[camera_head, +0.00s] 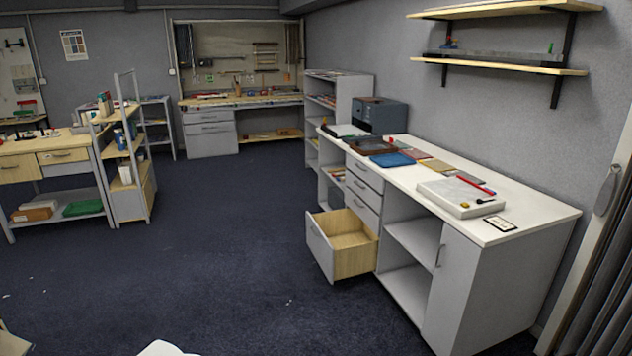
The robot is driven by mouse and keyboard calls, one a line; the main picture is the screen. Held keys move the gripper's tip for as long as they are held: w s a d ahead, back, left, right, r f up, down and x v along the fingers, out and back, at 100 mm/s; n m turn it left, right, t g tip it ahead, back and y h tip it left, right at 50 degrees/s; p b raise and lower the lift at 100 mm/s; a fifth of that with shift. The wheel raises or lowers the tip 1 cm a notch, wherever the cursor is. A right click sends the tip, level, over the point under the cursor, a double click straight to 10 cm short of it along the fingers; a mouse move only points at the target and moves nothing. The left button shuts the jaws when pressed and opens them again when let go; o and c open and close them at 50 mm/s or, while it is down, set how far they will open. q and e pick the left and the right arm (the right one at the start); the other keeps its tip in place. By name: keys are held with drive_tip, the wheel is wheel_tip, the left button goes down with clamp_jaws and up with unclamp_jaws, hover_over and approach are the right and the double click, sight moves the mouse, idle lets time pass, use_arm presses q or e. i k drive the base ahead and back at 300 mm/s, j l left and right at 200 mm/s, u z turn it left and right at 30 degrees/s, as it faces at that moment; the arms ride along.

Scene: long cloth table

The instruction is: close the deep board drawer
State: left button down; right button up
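The deep drawer (320,248) is the lowest in a stack of drawers in the long white-topped grey counter (548,215) on the right. It is pulled well out into the aisle, with its grey front facing left and its pale wooden inside (354,257) showing empty. The shallower drawers (364,190) above it are shut. Neither of my grippers is in view.
The dark blue carpet (190,270) in front of the drawer is clear. Open shelves (408,285) and a shut cabinet door (450,290) lie to the drawer's right. A shelf rack (128,185) and wooden bench (40,160) stand at left. Trays and boards lie on the counter.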

sight(342, 246)
drive_tip(key=i, duration=2.05)
